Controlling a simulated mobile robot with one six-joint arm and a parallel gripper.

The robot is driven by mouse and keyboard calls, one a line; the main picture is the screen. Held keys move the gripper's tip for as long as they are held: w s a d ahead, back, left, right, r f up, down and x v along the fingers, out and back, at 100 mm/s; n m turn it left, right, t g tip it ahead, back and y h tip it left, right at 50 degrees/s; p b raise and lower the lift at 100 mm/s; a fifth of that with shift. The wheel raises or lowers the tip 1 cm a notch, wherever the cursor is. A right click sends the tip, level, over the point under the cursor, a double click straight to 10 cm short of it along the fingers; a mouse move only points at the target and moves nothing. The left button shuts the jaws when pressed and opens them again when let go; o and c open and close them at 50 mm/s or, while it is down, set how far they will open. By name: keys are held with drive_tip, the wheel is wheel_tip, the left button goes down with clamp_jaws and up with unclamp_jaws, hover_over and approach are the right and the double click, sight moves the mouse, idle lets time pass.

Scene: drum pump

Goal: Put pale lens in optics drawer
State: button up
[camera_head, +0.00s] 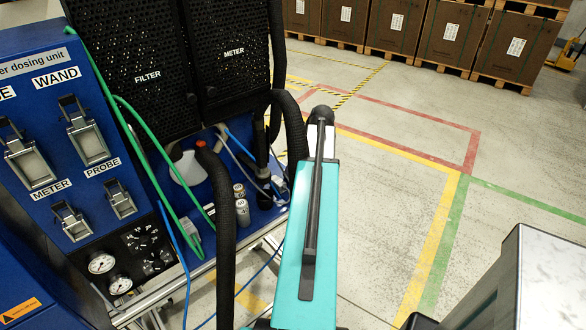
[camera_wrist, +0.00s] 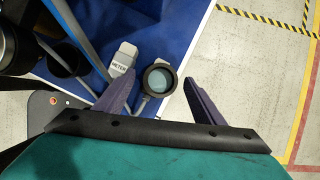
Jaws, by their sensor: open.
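In the wrist view, a round pale blue-grey lens (camera_wrist: 159,79) in a thick black ring shows over the edge of a blue panel. My gripper (camera_wrist: 160,85) is open, its two purple fingers spread to the left and right of the lens in the picture. Nothing is clearly held, and I cannot tell the height of the fingers relative to the lens. In the head view I cannot make out the lens or the fingers; my teal arm covers the middle. No optics drawer can be identified in either view.
Cables and a black hose (camera_head: 223,210) run beside my arm. The blue dosing cabinet (camera_head: 75,150) with latches stands left; a grey-topped block (camera_head: 550,275) is at lower right.

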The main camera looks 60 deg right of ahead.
idle(0.3)
drive_tip(key=c, duration=1.3)
drive_tip(key=shift+r, duration=0.25)
drive_tip(key=shift+r+b, duration=0.5)
drive_tip(key=shift+r, duration=0.6)
drive_tip(key=s+d+b, duration=0.1)
drive_tip(key=s, duration=0.4)
drive_tip(key=s+d+r+b, duration=0.1)
drive_tip(key=s+d, duration=0.1)
drive_tip(key=s, duration=0.3)
drive_tip(key=s+d+r+b, duration=0.1)
drive_tip(key=s, duration=0.4)
drive_tip(key=shift+s+d+r, duration=0.15)
drive_tip(key=shift+s+r, duration=0.05)
